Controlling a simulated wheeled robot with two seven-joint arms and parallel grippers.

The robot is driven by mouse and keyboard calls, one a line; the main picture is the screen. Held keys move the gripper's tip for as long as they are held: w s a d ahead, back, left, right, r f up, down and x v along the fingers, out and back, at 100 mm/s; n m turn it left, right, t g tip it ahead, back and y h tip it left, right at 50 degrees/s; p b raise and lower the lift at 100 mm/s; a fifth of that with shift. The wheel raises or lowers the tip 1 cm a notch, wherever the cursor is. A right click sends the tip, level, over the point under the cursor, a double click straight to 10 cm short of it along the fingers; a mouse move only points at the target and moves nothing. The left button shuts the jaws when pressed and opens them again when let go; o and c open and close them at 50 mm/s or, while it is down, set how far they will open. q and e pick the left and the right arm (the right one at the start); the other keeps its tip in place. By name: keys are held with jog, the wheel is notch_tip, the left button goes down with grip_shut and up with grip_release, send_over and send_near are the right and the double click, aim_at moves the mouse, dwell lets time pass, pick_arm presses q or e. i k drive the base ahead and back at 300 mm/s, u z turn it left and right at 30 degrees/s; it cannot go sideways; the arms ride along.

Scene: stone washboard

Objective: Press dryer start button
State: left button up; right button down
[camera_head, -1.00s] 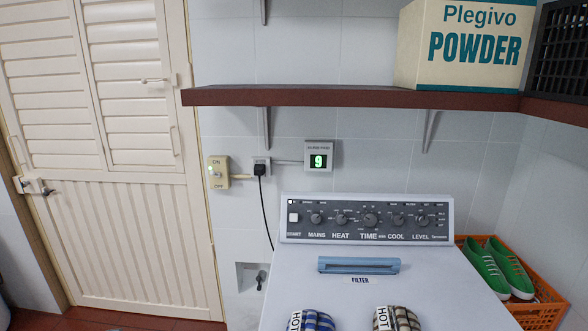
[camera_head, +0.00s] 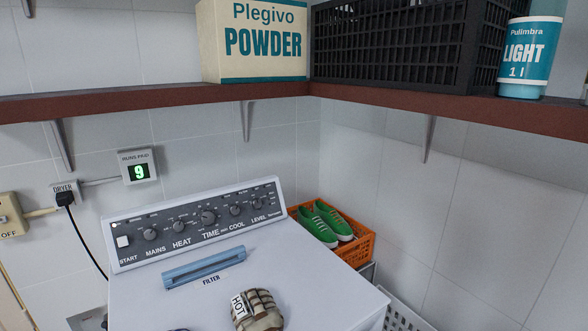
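The dryer (camera_head: 285,287) is a white machine at the lower middle of the head view. Its dark control panel (camera_head: 195,222) slants along the back, with a row of knobs labelled MAINS, HEAT, TIME, COOL and LEVEL. The start button (camera_head: 123,241) is a small white square at the panel's left end, above the word START. A small light shows just above it. Neither of my grippers is in view.
An orange crate (camera_head: 357,249) with green shoes stands to the right. A brown shelf (camera_head: 280,95) overhangs the back.

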aim_at(123, 241)
jog(key=z, duration=1.35)
jog(key=k, duration=2.2)
jog(key=u, duration=1.1)
jog(key=i, duration=1)
